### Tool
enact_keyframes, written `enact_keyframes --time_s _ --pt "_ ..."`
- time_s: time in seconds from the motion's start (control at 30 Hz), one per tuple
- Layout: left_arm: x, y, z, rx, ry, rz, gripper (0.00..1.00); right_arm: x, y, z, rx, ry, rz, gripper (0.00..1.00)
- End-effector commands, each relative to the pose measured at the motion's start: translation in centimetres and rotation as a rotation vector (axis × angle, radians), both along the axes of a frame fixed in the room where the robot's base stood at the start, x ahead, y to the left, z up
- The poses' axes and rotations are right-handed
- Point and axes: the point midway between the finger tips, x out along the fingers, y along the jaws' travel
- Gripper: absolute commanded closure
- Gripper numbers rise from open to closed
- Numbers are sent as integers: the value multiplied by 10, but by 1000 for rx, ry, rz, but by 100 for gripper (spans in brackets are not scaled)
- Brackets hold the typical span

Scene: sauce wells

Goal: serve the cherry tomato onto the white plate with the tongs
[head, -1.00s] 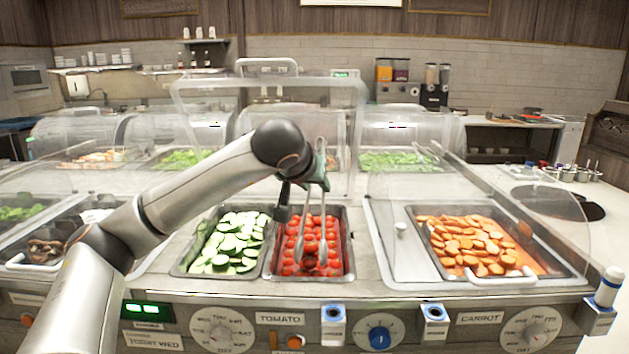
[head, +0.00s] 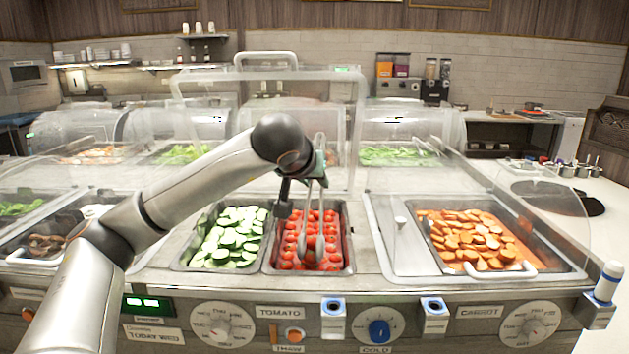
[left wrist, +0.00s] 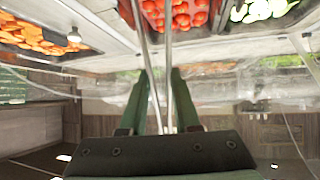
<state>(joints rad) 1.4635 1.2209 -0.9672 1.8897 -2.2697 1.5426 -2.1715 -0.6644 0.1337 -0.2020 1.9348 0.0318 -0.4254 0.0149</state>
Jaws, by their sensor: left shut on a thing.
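My left gripper (head: 319,176) is shut on the metal tongs (head: 303,222), which hang down from it over the tomato pan (head: 347,262). The tongs' two tips are low among the red cherry tomatoes (head: 288,254); I cannot tell whether a tomato is between them. In the left wrist view, the green fingers of my left gripper (left wrist: 160,100) are around the tongs (left wrist: 168,60), whose two arms run up towards the tomatoes (left wrist: 188,18). I see no white plate in either view. My right gripper is not in view.
A cucumber pan (head: 231,238) is left of the tomatoes. A carrot pan (head: 472,240) is at right, with a clear lid (head: 540,215) over it. A raised clear guard (head: 365,110) stands behind the tongs. Knobs (head: 379,329) line the front panel.

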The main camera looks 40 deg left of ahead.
Motion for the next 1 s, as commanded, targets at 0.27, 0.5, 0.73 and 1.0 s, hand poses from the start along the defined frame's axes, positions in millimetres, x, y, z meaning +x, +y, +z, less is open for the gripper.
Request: enact_keyframes --time_s 0.27,0.5,0.73,1.0 --pt "0 0 14 0 -1 -1 100 -1 -3 12 -5 0 -5 72" --pt "0 0 44 0 -1 -1 100 -9 -11 34 -14 7 -18 72" --pt "0 0 72 0 -1 -1 100 -9 -11 62 -13 8 -18 72" --pt "0 0 104 0 -1 0 100 -7 -10 96 -12 2 -17 72"
